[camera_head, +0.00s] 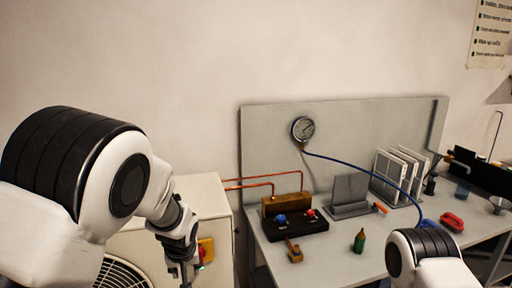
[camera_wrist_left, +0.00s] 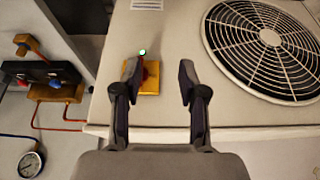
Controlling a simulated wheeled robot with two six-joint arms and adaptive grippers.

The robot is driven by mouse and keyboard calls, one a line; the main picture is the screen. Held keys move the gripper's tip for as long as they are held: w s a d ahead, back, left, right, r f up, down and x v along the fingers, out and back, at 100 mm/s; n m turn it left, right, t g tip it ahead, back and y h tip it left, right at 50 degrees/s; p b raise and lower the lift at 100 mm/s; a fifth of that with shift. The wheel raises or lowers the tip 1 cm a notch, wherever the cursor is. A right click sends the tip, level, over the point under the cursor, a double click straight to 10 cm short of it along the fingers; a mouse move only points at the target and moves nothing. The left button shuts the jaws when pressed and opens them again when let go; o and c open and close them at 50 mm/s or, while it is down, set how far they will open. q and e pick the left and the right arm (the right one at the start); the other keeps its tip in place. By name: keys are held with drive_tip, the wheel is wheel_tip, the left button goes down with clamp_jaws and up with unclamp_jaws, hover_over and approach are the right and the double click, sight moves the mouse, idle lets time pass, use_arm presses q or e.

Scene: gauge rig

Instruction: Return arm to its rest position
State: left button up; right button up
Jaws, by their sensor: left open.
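My left gripper (camera_head: 186,272) hangs from its arm in front of the cream outdoor unit in the head view. In the left wrist view the left gripper (camera_wrist_left: 160,72) is open, with nothing between its two fingers. A yellow switch plate with a red knob (camera_wrist_left: 150,78) is right beside one fingertip there; I cannot tell whether they touch.
The cream unit (camera_head: 205,195) has a round fan grille (camera_wrist_left: 270,45). The workbench (camera_head: 330,262) to its right carries a manifold (camera_head: 295,225) with copper pipes, a gauge (camera_head: 303,129) with a blue hose, a green bottle (camera_head: 359,241) and a red item (camera_head: 453,222).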

use_arm(q)
drive_tip(key=s+a+f+n+g+b, duration=0.1)
drive_tip(key=s+a+f+g, duration=0.15)
drive_tip(key=s+f, duration=0.7)
drive_tip(key=s+a+f+g, duration=0.25)
drive_tip(key=s+f, duration=0.45)
drive_tip(key=f, duration=0.5)
drive_tip(key=s+a+f+m, duration=0.1)
drive_tip(key=s+f, duration=0.2)
drive_tip(key=s, duration=0.6)
drive_tip(key=s+a+f+m+h, duration=0.1)
drive_tip(key=s+f+m, duration=0.1)
drive_tip(key=s, duration=0.8)
drive_tip(key=shift+s+a+f+m+t+b, duration=0.2)
drive_tip(key=shift+s+f+m+t+b, duration=0.15)
drive_tip(key=shift+f, duration=0.45)
use_arm(e)
drive_tip(key=shift+s+f, duration=0.1)
drive_tip(key=shift+f, duration=0.85)
drive_tip(key=shift+s, duration=0.1)
